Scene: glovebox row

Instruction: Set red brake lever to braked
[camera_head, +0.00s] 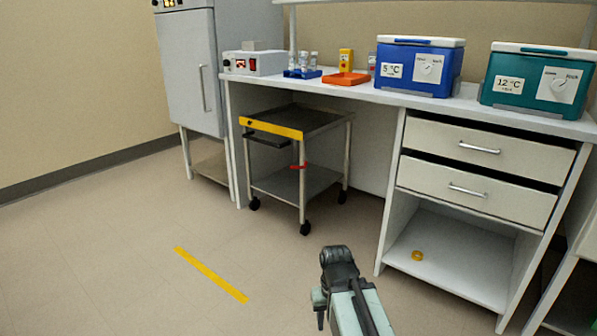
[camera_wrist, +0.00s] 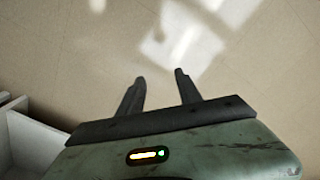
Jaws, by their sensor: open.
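The red brake lever (camera_head: 299,166) is small and sits on the near right leg of a wheeled cart (camera_head: 318,183), partway up. The cart stands under the bench and has a yellow front edge strip (camera_head: 271,128) and a dark top. My gripper (camera_wrist: 158,85) is open and empty in the wrist view, with bare floor beyond its two dark fingers. In the head view my arm is low in the middle, in front of the cart and well apart from the lever. The lever does not show in the wrist view.
A yellow floor strip (camera_head: 211,274) lies left of my arm. A bench with two drawers (camera_head: 480,170) and an open lower shelf (camera_head: 450,262) holding a yellow ring (camera_head: 417,255) stands at the right. A grey cabinet (camera_head: 190,75) stands at the back left. The floor before the cart is clear.

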